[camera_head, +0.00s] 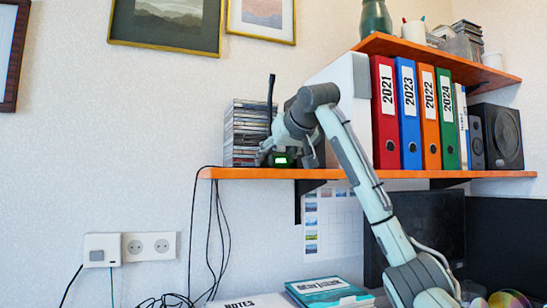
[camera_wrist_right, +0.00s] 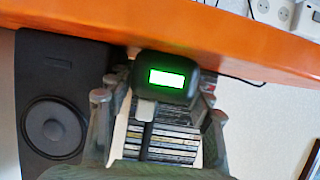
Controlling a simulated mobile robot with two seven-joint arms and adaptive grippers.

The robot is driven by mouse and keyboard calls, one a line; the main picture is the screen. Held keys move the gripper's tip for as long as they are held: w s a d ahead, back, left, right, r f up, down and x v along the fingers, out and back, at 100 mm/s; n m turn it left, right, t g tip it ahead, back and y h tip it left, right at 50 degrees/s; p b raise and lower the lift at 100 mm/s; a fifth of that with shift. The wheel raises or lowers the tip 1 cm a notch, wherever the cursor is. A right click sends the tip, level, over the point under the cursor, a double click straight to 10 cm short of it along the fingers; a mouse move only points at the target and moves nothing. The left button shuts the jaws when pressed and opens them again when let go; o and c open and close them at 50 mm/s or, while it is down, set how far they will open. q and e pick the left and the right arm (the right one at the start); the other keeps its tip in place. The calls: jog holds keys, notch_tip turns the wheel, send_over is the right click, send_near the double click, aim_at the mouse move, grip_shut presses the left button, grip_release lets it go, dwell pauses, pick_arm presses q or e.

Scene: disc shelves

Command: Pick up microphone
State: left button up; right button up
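The microphone looks to be the dark device with a lit green display (camera_head: 281,161), standing on the orange shelf near its left end. A thin black stem (camera_head: 271,92) rises above it. In the right wrist view its rounded dark base (camera_wrist_right: 165,77) shows the green screen, with a grey part and dark stem in front. My right gripper (camera_head: 280,146) is at the microphone. In the wrist view its fingers (camera_wrist_right: 159,106) are apart, one on each side of the stem, with gaps visible. Contact cannot be made out. My left gripper is out of view.
A stack of disc cases (camera_head: 246,132) stands close behind the microphone. A speaker (camera_wrist_right: 53,125) is beside the gripper in the wrist view. The orange shelf (camera_head: 400,174) also bears binders (camera_head: 385,112). A black cable hangs from its left end.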

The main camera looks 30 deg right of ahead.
jog(key=c, duration=0.9)
jog(key=shift+r, duration=0.15)
